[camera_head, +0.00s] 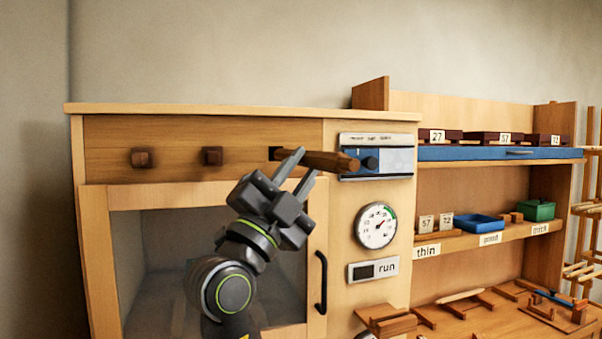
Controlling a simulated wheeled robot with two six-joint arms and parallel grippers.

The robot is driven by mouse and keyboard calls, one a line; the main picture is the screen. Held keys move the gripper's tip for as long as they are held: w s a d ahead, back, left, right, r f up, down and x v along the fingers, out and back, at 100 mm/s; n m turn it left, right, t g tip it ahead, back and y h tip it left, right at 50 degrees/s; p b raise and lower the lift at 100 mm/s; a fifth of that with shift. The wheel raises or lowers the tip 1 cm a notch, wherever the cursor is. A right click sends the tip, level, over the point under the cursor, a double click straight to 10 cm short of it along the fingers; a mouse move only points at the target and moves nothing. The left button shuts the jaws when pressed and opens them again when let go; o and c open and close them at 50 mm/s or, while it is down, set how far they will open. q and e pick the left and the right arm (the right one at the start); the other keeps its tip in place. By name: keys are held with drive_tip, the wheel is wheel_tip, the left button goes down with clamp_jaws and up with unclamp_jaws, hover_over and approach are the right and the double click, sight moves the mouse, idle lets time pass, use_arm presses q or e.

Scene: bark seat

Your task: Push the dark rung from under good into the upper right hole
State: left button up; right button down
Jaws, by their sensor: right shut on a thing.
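A brown rung (331,161) lies roughly level in front of the upper panel of the wooden cabinet (175,134). My right gripper (299,163) is shut on it near its left part, with the right end sticking out past the fingers. A dark square hole (274,153) shows at the right of the panel, just left of the fingertips. The fingers partly cover the rung's left end, so I cannot tell whether it is in the hole. A label that seems to read "good" (490,239) is on the right shelf edge. My left gripper is not in view.
A blue control box (376,157), a gauge (376,226) and a black door handle (321,282) are close right. Shelves hold a blue tray (480,222) and a green box (536,210).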

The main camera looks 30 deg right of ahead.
drive_tip(key=shift+w+d+b, duration=0.15)
drive_tip(key=shift+w+b, duration=0.3)
drive_tip(key=shift+w, duration=0.2)
drive_tip(key=shift+w+d+b, duration=0.15)
drive_tip(key=shift+w+b, duration=0.25)
drive_tip(key=shift+w, duration=0.2)
drive_tip(key=shift+b, duration=0.55)
idle(0.6)
drive_tip(key=shift+w+d+b, duration=0.2)
drive_tip(key=shift+w+b, duration=0.15)
drive_tip(key=shift+w, duration=0.5)
drive_tip(key=shift+w+d+b, duration=0.2)
drive_tip(key=shift+w+b, duration=0.15)
drive_tip(key=shift+w, duration=0.55)
drive_tip(key=shift+w+d+b, duration=0.2)
drive_tip(key=shift+w+b, duration=0.15)
drive_tip(key=shift+w, duration=0.5)
idle(0.4)
drive_tip(key=c, duration=1.2)
unclamp_jaws()
drive_tip(key=shift+o, duration=0.2)
